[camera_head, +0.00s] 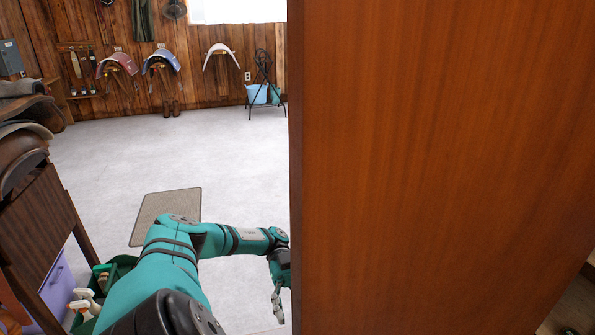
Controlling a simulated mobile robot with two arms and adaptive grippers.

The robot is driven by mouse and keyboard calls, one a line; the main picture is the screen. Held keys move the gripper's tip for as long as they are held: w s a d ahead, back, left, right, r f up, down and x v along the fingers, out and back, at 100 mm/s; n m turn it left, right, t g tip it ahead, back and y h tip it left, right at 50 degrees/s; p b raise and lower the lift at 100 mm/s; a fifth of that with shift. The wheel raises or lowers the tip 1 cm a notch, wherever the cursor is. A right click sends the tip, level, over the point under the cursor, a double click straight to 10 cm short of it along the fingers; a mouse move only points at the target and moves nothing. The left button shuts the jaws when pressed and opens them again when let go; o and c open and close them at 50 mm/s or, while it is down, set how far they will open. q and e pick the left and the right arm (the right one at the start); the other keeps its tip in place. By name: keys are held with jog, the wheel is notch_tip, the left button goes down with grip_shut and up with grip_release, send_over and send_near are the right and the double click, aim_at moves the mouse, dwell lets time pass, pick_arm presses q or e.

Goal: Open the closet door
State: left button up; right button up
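A large reddish-brown wooden panel (445,165), which looks like the closet door, stands upright and close, filling the right half of the head view. Its narrow left edge (296,170) faces me. My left arm reaches in from the bottom, and my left gripper (279,300) is low beside that edge, pointing down. The panel partly hides the gripper. One finger shows, and I cannot tell whether it touches the panel or holds anything. No handle shows on the visible face. My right gripper is not in view.
A saddle rack (45,225) stands at the left, with a purple bin (57,288) and a green caddy of bottles (118,268) low beside it. A mat (160,207) lies on the clear pale floor (200,150). A black stand (263,85) is by the far wall.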

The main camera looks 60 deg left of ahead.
pick_arm(q)
jog(key=shift+v, duration=0.85)
jog(key=shift+r, duration=0.1)
